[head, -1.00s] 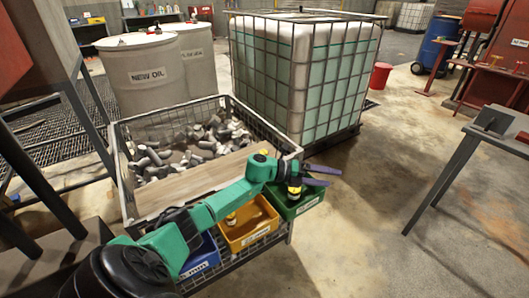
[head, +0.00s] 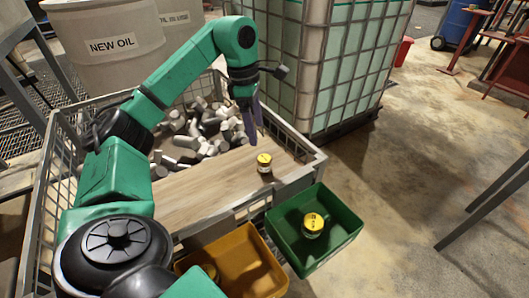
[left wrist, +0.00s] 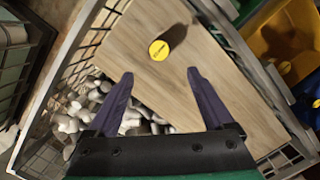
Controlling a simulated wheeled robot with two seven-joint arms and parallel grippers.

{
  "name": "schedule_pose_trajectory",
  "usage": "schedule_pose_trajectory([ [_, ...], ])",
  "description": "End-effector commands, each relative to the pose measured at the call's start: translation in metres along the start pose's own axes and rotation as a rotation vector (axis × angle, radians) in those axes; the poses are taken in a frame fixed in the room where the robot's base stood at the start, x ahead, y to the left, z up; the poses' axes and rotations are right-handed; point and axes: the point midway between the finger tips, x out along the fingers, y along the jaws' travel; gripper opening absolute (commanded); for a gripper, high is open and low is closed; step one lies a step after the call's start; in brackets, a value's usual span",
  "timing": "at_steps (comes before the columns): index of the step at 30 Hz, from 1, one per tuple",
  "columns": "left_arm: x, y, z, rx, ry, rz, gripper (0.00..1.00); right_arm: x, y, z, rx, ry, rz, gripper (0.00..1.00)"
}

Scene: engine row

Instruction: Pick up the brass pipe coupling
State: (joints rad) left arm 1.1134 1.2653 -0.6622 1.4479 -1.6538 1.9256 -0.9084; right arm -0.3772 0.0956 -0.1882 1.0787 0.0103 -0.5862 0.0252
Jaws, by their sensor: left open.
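A small cylinder with a yellow labelled top, apparently the brass pipe coupling (head: 264,163), stands on the wooden board (head: 205,190) near its right end. It also shows in the left wrist view (left wrist: 159,50), just beyond and between the fingertips. A similar yellow-topped piece (head: 313,224) sits in the green bin (head: 341,246). My left gripper (head: 252,128), with purple fingers, is above the board, behind the coupling in the head view. In the left wrist view it (left wrist: 160,75) is open and empty. My right gripper is out of view.
The board lies across a wire-mesh crate (head: 313,171) holding several grey metal pieces (head: 195,135). A yellow bin (head: 245,258) hangs beside the green one, with part of another piece in it. A caged liquid tank (head: 345,60) stands close behind the crate.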

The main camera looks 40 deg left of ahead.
Motion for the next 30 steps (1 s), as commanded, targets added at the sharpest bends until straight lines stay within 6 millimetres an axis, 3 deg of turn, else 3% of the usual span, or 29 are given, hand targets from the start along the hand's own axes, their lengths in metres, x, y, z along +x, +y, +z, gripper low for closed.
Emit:
schedule_pose_trajectory([
  [1,0.019,-0.001,-0.001,-0.001,0.003,-0.005,0.85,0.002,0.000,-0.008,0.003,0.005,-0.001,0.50],
  [4,0.046,-0.001,-0.001,-0.001,0.002,-0.005,0.85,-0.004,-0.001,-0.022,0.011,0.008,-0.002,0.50],
  [16,0.112,0.003,0.004,-0.001,-0.003,-0.005,0.85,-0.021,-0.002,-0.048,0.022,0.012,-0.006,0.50],
  [19,0.122,0.003,0.004,-0.001,-0.004,-0.004,0.85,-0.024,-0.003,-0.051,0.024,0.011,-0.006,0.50],
  [25,0.122,0.003,0.005,-0.001,-0.004,-0.002,0.85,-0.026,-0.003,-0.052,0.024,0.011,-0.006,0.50],
  [30,0.122,0.003,0.005,-0.001,-0.004,-0.002,0.20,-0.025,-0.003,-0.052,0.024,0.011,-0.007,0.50],
])
